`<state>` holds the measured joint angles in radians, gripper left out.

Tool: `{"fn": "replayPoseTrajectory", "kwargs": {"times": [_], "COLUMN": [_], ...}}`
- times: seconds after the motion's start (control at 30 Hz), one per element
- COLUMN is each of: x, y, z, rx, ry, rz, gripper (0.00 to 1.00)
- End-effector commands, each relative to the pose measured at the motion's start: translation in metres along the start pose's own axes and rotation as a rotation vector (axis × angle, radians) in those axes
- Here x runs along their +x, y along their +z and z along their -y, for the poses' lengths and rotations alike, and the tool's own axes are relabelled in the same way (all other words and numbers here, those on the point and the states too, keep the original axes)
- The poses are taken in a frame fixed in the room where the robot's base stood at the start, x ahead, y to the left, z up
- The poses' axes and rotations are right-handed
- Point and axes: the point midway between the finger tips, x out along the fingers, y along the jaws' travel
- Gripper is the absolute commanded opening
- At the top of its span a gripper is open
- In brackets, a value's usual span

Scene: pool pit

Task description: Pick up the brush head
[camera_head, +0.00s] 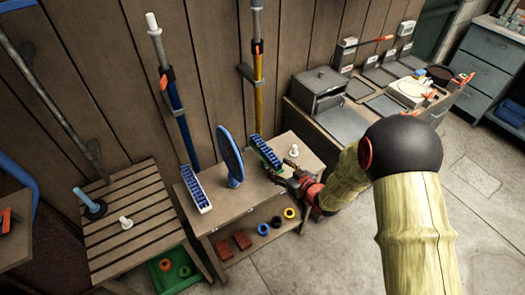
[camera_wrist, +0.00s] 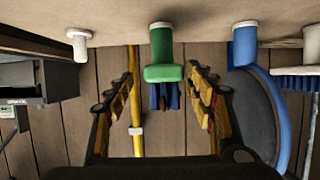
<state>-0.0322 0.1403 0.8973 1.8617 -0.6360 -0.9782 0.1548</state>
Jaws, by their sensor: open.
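A green brush head with blue bristles (camera_head: 264,152) stands on the small wooden table, toward its right side. In the wrist view the green brush head (camera_wrist: 163,73) sits between my two yellow fingers, with its green socket toward the top of the picture. My gripper (camera_head: 284,174) is open beside it, coming from the right; in the wrist view the open gripper (camera_wrist: 164,84) has a finger on each side with gaps to the brush. I cannot tell how far ahead of the fingertips the brush is.
A blue oval disc (camera_head: 230,155) stands just left, also close in the wrist view (camera_wrist: 258,110). A white brush with blue bristles (camera_head: 195,188) is further left. A white peg (camera_head: 293,151) is on the right. The wooden table (camera_head: 237,203) has rings and red blocks below. Poles lean behind.

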Motion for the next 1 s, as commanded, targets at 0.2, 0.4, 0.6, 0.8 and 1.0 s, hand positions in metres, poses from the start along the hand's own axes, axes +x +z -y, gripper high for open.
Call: {"fn": "replayPoseTrajectory", "kwargs": {"times": [0.2, 0.4, 0.6, 0.8, 1.0], "x": [0.021, 0.035, 0.064, 0.078, 0.077], "y": [0.002, 0.003, 0.005, 0.003, 0.002], "z": [0.001, 0.003, 0.006, 0.005, 0.005], "rx": [0.000, -0.001, -0.002, 0.000, 0.000], "ry": [-0.001, -0.002, -0.001, 0.000, 0.000], "rz": [0.001, 0.001, 0.000, 0.001, 0.000], "gripper": [0.55, 0.55, 0.55, 0.55, 0.52]}}
